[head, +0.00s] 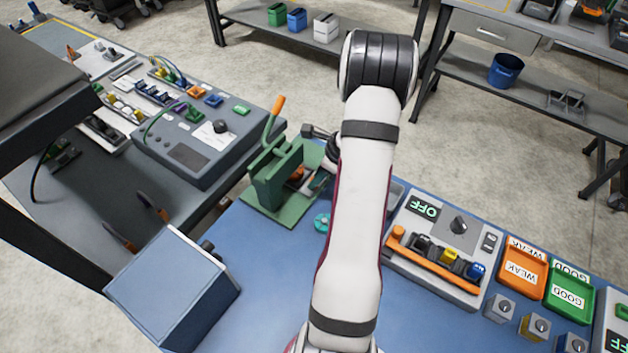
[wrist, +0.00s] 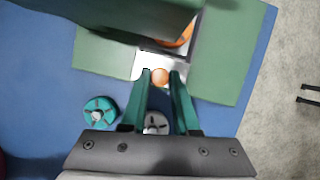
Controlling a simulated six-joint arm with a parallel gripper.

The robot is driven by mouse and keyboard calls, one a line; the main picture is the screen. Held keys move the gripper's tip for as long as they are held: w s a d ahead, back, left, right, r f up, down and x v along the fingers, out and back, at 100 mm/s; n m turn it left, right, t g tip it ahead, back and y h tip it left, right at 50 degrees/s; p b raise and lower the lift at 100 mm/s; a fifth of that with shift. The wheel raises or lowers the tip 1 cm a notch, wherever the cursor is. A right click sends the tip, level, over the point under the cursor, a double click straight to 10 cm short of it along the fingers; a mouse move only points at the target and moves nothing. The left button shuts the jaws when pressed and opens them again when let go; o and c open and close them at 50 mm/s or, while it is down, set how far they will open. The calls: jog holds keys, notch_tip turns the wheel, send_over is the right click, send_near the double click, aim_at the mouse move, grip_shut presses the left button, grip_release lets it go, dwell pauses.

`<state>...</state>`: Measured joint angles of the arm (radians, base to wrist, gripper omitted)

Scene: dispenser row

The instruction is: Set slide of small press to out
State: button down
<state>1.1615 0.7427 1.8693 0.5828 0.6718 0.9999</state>
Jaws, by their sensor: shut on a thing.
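The small press is a green frame (head: 276,178) on a green base, left of my arm in the head view. Its lever (head: 272,122) stands up with an orange grip. In the wrist view, the press body (wrist: 105,40) fills the upper part, with a pale metal slide (wrist: 149,66) at its opening. My gripper (wrist: 161,75) has its teal fingers shut on a small orange knob (wrist: 159,77) at the slide's near end. The fingertips hide the knob's sides. My arm hides most of the gripper in the head view. How far the slide is out is unclear.
A teal round part (wrist: 100,112) lies on the blue table beside the press. A grey console (head: 205,140) stands left, a blue-topped box (head: 172,285) in front left. A panel reading OFF (head: 445,245) and orange and green trays (head: 570,297) stand right.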

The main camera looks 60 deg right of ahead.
jog(key=d, duration=0.9)
jog(key=shift+r, duration=0.1)
jog(key=c, duration=0.7)
grip_release()
jog(key=shift+o, duration=0.2)
jog(key=v, duration=1.5)
jog(key=shift+s+r, duration=0.2)
jog(key=shift+r, duration=0.1)
jog(key=shift+a, duration=0.15)
